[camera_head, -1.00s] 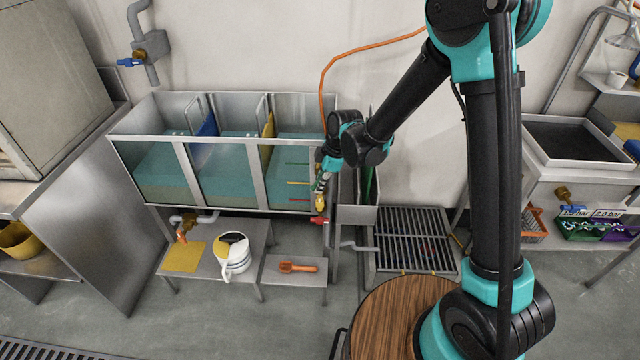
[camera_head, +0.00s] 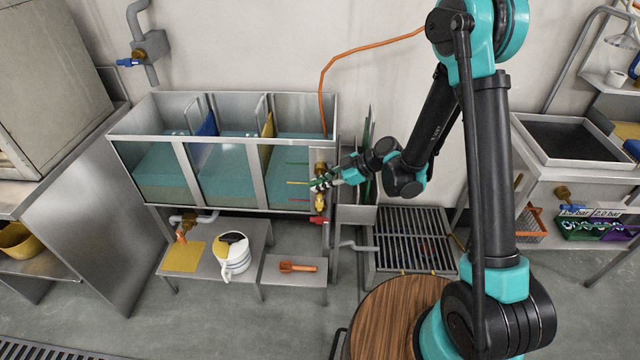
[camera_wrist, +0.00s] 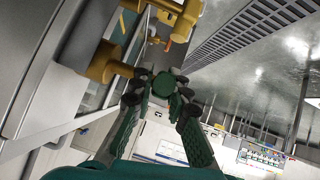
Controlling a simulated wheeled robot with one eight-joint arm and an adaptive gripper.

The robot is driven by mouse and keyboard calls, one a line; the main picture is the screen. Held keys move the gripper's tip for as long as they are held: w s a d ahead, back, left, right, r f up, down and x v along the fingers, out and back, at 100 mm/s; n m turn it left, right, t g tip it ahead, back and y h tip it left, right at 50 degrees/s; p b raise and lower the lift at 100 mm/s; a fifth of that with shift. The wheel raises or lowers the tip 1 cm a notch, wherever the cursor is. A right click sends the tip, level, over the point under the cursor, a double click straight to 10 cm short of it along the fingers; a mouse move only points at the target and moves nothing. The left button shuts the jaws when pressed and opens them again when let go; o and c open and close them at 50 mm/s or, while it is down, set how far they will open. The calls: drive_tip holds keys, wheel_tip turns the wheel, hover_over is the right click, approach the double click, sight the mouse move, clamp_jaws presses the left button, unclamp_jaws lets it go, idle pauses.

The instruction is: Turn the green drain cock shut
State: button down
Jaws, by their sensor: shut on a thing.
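The green drain cock (camera_wrist: 163,85) shows in the wrist view as a green round-ended handle on a brass stem and body (camera_wrist: 108,63). In the head view my gripper (camera_head: 325,183) reaches the fitting from the right and covers much of the handle. The handle's exact angle is hard to tell.
A red-handled valve (camera_head: 318,220) sits just below the fitting.

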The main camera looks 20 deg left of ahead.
idle(0.4)
drive_tip(key=c, duration=1.5)
unclamp_jaws()
drive_tip(key=shift+o, duration=0.2)
drive_tip(key=v, duration=1.2)
drive_tip(key=shift+w+f, duration=0.1)
